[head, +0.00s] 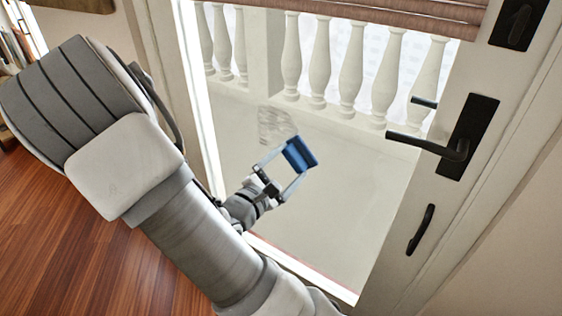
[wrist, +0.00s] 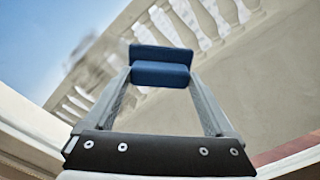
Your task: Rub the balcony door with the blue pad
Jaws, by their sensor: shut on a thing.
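The blue pad (head: 302,151) is held between the two fingers of my gripper (head: 292,163). The pad also shows in the wrist view (wrist: 160,72), across the fingertips. The balcony door (head: 385,262) is a pale frame around a large glass pane, with black handles on its right side. A grey scribbled smudge (head: 274,125) shows on the pane just up and left of the pad in the head view. A blurred grey patch (wrist: 85,58) shows left of the pad in the wrist view. I cannot tell whether the pad touches the glass.
A black lever handle (head: 455,147) sticks out right of the pad, with a pull handle (head: 420,230) below it. A white balustrade (head: 350,70) stands beyond the glass. Wooden floor (head: 95,262) lies at the left.

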